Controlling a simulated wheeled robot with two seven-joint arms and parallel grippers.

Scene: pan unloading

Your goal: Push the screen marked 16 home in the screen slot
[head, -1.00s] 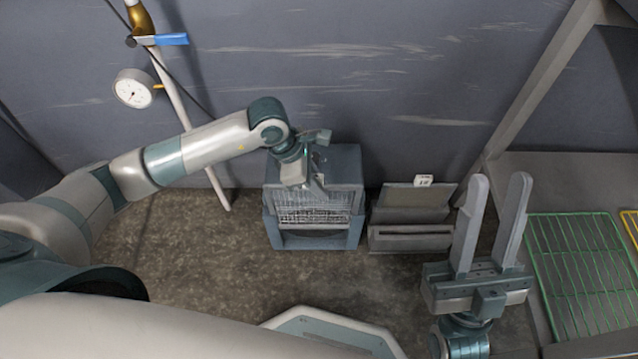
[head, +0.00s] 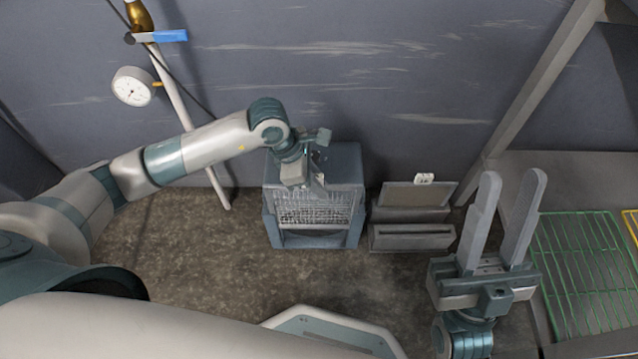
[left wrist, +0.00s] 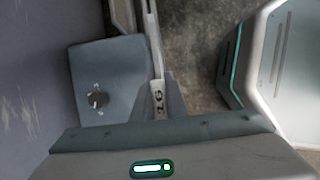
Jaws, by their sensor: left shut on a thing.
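The blue-grey box (head: 342,168) stands on the floor by the back wall, with a wire-grid front. Its top with a small knob also shows in the left wrist view (left wrist: 88,65). My left gripper (head: 314,184) is over the front of the box. It is shut on the screen marked 16, whose pale tag (left wrist: 158,98) shows between the fingers in the left wrist view. I cannot tell how deep the screen sits in the slot; my gripper hides part of it. My right gripper (head: 513,180) is open and empty, fingers pointing up, at the right.
A grey holder (head: 411,238) stands right of the box, with a flat panel (head: 415,195) bearing a white tag (head: 424,179) behind it. A grey table (head: 560,170) with a green wire rack (head: 580,265) is at the right. A gauge (head: 132,87) hangs on a pole at the left.

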